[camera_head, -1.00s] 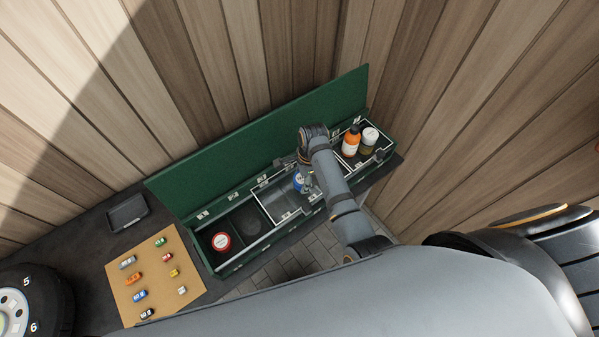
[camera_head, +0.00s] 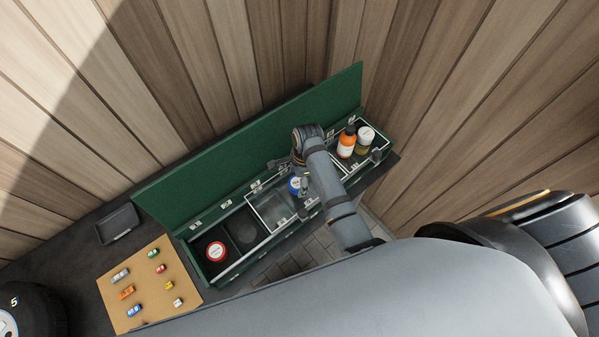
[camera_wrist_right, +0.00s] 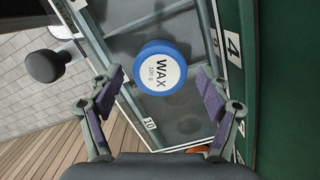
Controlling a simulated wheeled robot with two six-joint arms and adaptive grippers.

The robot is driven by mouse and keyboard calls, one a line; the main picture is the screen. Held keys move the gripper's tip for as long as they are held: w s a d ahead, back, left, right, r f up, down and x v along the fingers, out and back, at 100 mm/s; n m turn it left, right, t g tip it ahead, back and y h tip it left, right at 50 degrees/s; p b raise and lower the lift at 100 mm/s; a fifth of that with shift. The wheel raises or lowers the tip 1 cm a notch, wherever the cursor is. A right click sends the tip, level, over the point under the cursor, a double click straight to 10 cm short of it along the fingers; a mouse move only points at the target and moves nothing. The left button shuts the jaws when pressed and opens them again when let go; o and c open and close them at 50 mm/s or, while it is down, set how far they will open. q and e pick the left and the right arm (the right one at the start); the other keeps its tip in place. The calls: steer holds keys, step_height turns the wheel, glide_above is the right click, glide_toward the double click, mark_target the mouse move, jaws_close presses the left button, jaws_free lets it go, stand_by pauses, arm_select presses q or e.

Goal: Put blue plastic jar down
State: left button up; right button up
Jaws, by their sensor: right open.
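The blue plastic jar (camera_head: 294,185) has a white round label and stands in a compartment of the long green case. In the right wrist view the jar (camera_wrist_right: 158,68) shows its lid from above, with "WAX 100 g" on it. My right gripper (camera_head: 290,176) is over the case at the jar. In the wrist view its open fingers (camera_wrist_right: 161,88) are spread on either side of the jar, with visible gaps to it. My right arm hides part of the case. My left gripper is not in view.
The green case (camera_head: 222,281) has its lid (camera_head: 250,135) raised along the back. A red-lidded jar (camera_head: 216,251) is at its left end; an orange bottle (camera_head: 346,145) and a white-lidded jar (camera_head: 365,137) are at its right. Toy cars lie on a tan board (camera_head: 150,290).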

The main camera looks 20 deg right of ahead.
step_height(320, 180, up, 10)
steer(key=d+b, duration=0.1)
steer(key=b, duration=0.1)
steer(key=shift+s, duration=0.15)
steer(key=shift+d+f, duration=0.15)
steer(key=shift+f, duration=0.05)
